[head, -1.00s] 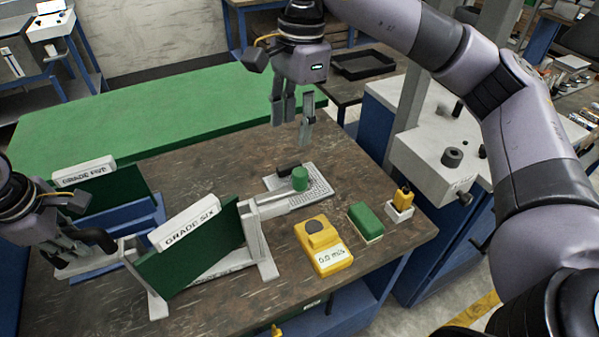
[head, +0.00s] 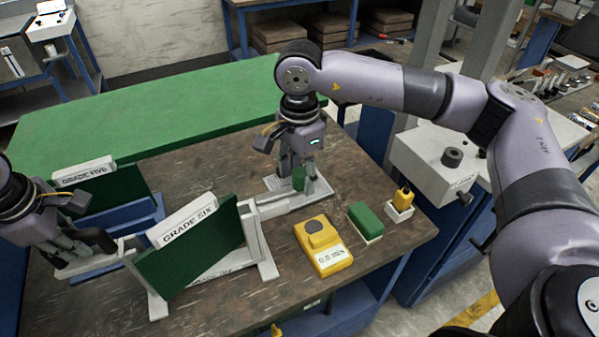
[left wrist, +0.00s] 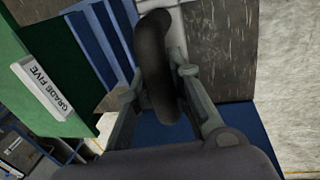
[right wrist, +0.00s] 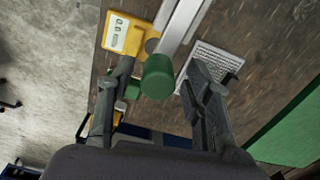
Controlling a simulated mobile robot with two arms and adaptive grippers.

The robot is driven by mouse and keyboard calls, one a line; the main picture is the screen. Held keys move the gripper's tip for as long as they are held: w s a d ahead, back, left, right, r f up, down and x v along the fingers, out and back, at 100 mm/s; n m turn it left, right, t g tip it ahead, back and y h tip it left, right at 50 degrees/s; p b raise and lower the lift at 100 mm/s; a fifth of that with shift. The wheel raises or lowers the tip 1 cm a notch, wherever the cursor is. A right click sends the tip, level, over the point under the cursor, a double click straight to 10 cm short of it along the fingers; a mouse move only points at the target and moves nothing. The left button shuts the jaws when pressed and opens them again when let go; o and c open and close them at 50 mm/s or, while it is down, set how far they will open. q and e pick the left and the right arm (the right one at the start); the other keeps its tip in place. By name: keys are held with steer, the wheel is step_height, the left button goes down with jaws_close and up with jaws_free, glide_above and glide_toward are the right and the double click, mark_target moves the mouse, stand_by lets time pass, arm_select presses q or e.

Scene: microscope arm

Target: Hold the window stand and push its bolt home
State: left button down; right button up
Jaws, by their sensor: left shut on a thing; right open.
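The window stand with the GRADE SIX sign (head: 190,222) has a dark green panel and pale frame on the brown table. My left gripper (head: 92,243) is shut on the black curved handle at its left end; the handle (left wrist: 155,62) lies between the fingers in the left wrist view. The pale bolt bar (head: 268,208) runs out to the right and bears a green cylindrical knob (head: 299,180). My right gripper (head: 297,176) is open, with its fingers on either side of the knob. The knob (right wrist: 157,77) shows between the fingers in the right wrist view; contact cannot be told.
A perforated pale plate (head: 323,190) lies by the knob. A yellow meter (head: 325,258), a green block (head: 365,222) and a small yellow item in a white holder (head: 402,200) stand to the right. The GRADE FIVE stand (head: 110,192) is behind left, beside a green surface (head: 150,125).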

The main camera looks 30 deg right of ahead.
jaws_close()
stand_by(0.7)
